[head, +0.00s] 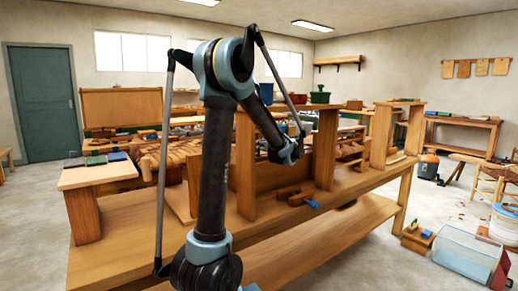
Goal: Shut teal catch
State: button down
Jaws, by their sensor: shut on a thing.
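My arm (213,160) rises in the middle of the head view and bends down to the right, over the wooden bench. Its wrist end (284,152) is in front of a tall wooden upright (325,150). The fingers of my gripper are hidden behind the wrist, so what they touch does not show. I cannot make out a teal catch anywhere; it may be hidden behind my arm or the uprights. A wooden tool with a blue handle (312,204) lies on the bench top below the wrist.
The long bench (350,190) has a lower shelf (300,247) and several upright boards. A small raised table (98,176) is at left. A clear bin (468,258) and a white bucket (504,222) stand on the floor at right. A green door (42,115) is far left.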

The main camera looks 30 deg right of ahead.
jog(key=shift+w+a+r+g, duration=0.1)
jog(key=shift+w+g, duration=0.55)
jog(key=shift+g, duration=0.55)
jog(key=c, duration=1.4)
grip_release()
jog(key=shift+o, duration=0.2)
jog(key=v, duration=0.7)
jog(key=shift+s, duration=0.2)
